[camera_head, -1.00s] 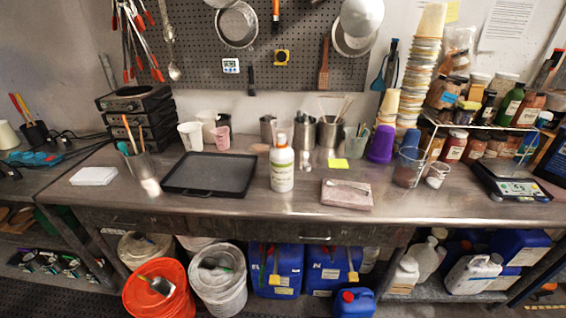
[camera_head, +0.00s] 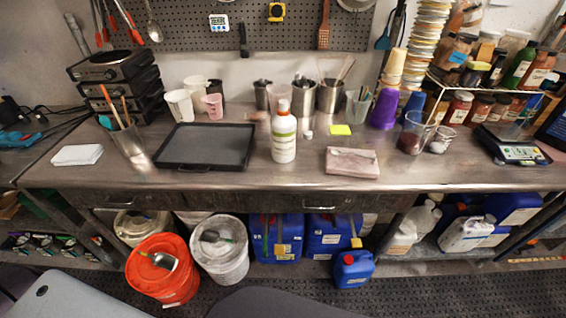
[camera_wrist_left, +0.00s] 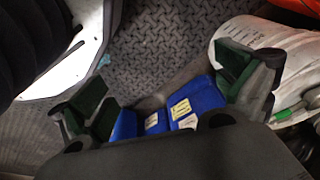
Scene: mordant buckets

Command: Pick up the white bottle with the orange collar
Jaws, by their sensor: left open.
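The white bottle with the orange collar (camera_head: 284,138) stands upright on the metal bench in the head view. My right gripper is not in view.
The black tray (camera_head: 159,163) and pink slab (camera_head: 352,170) flank the bottle. Steel cups (camera_head: 305,97) stand behind it. The bench front (camera_head: 285,182) before the bottle is clear. An orange bucket (camera_head: 162,285) and a white bucket (camera_head: 221,277) stand below.

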